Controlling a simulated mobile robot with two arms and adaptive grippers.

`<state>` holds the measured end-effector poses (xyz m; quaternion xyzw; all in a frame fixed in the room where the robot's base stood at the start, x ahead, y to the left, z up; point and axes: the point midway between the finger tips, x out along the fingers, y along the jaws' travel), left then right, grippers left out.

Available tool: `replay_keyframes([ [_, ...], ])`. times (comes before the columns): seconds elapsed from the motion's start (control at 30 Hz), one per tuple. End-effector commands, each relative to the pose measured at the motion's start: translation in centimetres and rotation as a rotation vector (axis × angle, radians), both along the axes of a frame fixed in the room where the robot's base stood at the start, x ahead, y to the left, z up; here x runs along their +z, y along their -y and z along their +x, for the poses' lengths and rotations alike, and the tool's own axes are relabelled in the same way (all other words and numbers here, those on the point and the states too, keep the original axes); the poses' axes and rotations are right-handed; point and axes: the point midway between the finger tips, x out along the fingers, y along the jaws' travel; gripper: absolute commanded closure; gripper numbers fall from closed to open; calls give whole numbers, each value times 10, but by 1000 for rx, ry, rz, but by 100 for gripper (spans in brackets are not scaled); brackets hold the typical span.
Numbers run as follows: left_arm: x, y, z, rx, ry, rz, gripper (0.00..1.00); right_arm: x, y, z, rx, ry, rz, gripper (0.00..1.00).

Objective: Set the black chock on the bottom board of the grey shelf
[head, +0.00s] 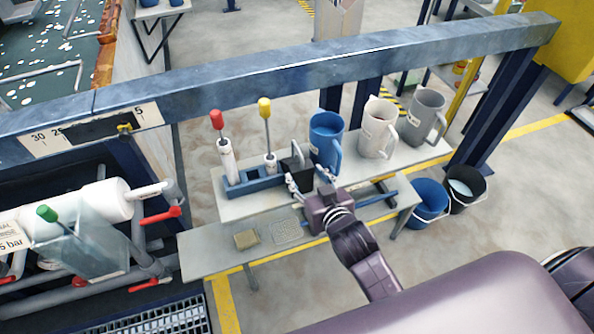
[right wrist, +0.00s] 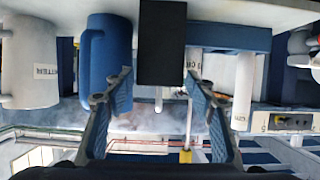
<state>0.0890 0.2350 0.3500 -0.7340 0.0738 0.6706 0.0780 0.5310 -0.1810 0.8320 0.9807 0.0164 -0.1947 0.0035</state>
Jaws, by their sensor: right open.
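The black chock (head: 297,161) stands on the upper board of the grey shelf (head: 231,208), between a blue holder and a blue jug. It also shows in the right wrist view (right wrist: 162,42). My right gripper (head: 302,186) is open in front of it. In the right wrist view the fingers (right wrist: 158,85) are spread on either side of the chock's line, with gaps on both sides and no visible contact. The lower board (head: 205,255) juts out at the front, below my gripper. My left gripper is not in view.
The blue holder (head: 245,186) carries red- and yellow-topped tools. The blue jug (head: 325,138), white jug (head: 378,128) and grey jug (head: 425,117) stand to the right. A sponge (head: 246,240) and white grid (head: 287,231) lie on the lower board. A blue beam (head: 300,68) crosses behind.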

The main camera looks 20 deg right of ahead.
Motion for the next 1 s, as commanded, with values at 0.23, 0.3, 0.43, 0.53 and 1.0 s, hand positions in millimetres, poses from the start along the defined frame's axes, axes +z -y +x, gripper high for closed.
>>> replay_keyframes([
  [0.23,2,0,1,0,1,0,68,-11,-1,26,1,0,0,49],
  [0.3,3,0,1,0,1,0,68,-11,-1,29,1,0,0,49],
  [0.43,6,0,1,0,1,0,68,-14,-1,42,1,0,-1,49],
  [0.53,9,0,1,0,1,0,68,-17,-2,56,1,1,0,49],
  [1.0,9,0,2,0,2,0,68,-29,-3,76,2,-1,1,49],
])
